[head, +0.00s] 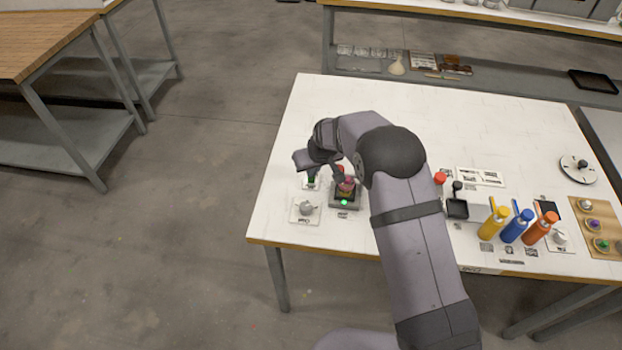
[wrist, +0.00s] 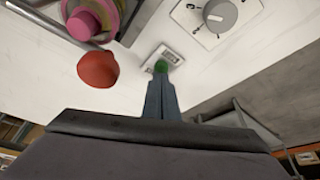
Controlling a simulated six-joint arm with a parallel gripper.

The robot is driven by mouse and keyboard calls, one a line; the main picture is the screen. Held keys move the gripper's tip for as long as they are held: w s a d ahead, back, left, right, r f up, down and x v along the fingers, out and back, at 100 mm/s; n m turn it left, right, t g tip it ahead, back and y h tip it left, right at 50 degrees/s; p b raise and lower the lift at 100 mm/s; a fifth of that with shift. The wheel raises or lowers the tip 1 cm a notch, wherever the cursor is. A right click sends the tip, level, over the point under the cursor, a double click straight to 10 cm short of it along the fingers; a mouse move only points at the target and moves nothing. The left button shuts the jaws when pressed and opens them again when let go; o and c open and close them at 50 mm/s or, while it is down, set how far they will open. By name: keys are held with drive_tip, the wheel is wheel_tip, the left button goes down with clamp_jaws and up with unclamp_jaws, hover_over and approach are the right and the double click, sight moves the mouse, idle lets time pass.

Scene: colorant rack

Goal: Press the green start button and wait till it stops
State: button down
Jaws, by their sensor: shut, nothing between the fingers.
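The green start button (head: 311,181) is a small round green cap near the table's left side, mostly hidden under my gripper in the head view. In the wrist view the button (wrist: 161,66) shows at the tips of my closed fingers, and its lower part is hidden by them. My gripper (head: 311,175) is shut and empty, pointing down over the button; in the wrist view my gripper (wrist: 160,80) shows its two fingers together. I cannot tell whether the tips touch the button or how far it is pressed.
Beside the button are a red knob (wrist: 98,69), a dark device (head: 345,206) with a pink part and a lit green lamp (head: 344,202), and a grey dial (wrist: 220,14). Yellow (head: 492,223), blue (head: 516,226) and orange (head: 541,228) bottles stand at the right. The table's far left is clear.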

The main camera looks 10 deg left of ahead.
sight(312, 179)
drive_tip(key=shift+r, duration=0.15)
drive_tip(key=shift+r+p, duration=1.2)
drive_tip(key=shift+r, duration=0.7)
